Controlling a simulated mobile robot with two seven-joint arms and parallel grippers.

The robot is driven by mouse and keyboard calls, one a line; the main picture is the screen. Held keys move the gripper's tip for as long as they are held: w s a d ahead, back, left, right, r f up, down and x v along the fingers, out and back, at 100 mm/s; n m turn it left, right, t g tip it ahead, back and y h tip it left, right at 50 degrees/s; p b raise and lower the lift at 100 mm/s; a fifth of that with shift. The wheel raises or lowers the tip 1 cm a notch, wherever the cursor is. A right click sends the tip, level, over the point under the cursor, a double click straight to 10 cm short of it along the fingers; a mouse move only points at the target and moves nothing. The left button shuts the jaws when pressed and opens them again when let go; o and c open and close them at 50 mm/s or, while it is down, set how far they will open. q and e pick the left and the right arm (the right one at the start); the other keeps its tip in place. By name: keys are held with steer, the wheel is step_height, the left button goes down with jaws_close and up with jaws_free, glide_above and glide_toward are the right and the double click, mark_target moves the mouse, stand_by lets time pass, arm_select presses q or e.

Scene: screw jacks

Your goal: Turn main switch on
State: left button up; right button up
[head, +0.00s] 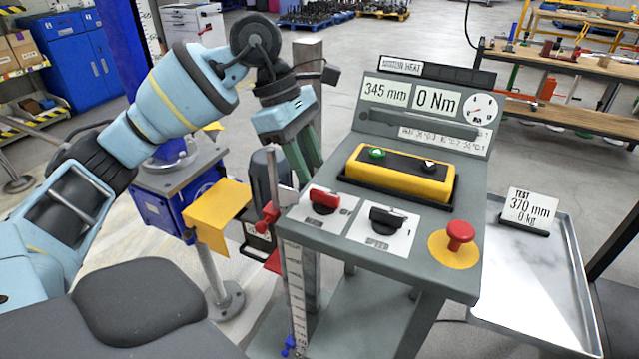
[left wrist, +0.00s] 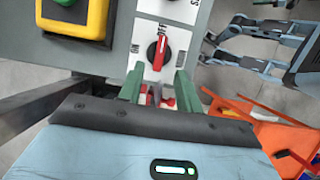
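The main switch is a red rotary knob (head: 325,203) on a white plate at the left front of the grey control panel. The left wrist view shows the knob (left wrist: 157,54) just beyond my fingers, with OFF above it and ON to its left. Its white mark runs roughly upright, toward OFF. My left gripper (head: 307,160) has green fingers and hangs left of the panel, pointing down. In the left wrist view my left gripper (left wrist: 157,86) is open, its fingers apart with nothing held; they are not around the knob. I do not make out my right gripper.
A black speed knob (head: 387,219) and a red mushroom button (head: 460,236) are right of the switch. A yellow button box (head: 400,175) stands behind them. A ruler with red clamps (head: 269,214) stands at the panel's left edge. A metal tray (head: 540,300) is at right.

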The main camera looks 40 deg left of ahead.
mark_target(322, 192)
arm_select(q)
steer(key=shift+x, duration=2.6)
steer(key=shift+c, duration=0.4)
steer(key=shift+w, duration=0.1)
jaws_close()
